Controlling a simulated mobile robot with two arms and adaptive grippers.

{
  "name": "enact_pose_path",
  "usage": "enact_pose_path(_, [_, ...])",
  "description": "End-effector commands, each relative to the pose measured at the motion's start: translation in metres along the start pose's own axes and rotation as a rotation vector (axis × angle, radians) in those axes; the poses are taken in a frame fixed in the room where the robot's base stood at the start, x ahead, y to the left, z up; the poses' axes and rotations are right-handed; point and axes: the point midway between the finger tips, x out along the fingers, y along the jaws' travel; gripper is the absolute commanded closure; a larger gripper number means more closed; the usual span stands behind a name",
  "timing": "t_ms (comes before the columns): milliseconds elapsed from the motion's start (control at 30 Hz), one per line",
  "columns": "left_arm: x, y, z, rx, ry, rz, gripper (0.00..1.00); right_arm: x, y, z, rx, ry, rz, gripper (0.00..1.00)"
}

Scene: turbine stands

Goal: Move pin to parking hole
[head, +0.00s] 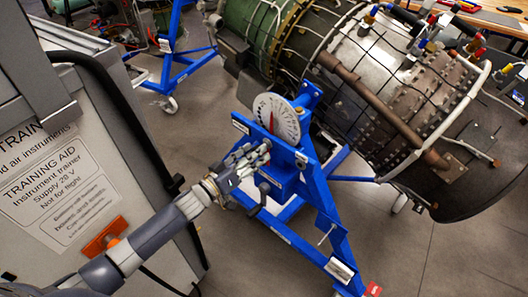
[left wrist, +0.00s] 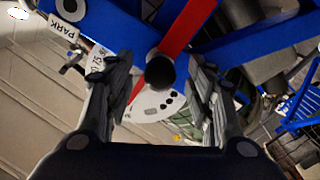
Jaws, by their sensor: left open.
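A dark round knob (left wrist: 160,72), seen end-on and probably the pin's head, shows between my left gripper's fingers in the left wrist view. A red bar (left wrist: 190,27) runs behind it, across a white dial (left wrist: 152,105) with dark holes. My left gripper (left wrist: 160,66) is open, one finger on each side of the knob with gaps. A PARK label (left wrist: 66,26) sits on the blue frame at upper left, beside a pale ring (left wrist: 62,4) cut by the picture's edge, possibly the parking hole. In the head view my left gripper (head: 259,154) is just below the dial (head: 277,118).
The blue stand (head: 315,190) carries a large engine (head: 380,80) close behind the dial. A grey trainer cabinet (head: 65,180) stands at left, near my left arm. A second blue stand (head: 185,62) is behind. Grey floor (head: 225,250) is open in front.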

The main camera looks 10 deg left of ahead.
Motion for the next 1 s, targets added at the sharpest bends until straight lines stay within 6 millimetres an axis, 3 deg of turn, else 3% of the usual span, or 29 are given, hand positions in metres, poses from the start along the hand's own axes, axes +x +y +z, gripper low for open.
enact_pose_path(233, [0.0109, -0.0004, 0.0004, 0.001, -0.001, -0.001, 0.5, 0.0024, 0.0002, 0.0003, 0.0, 0.0, 0.0, 0.6])
enact_pose_path(1000, [0.011, 0.0002, -0.0003, 0.0, -0.001, -0.001, 0.5, -0.0025, 0.0008, -0.0001, -0.001, 0.0, 0.001, 0.6])
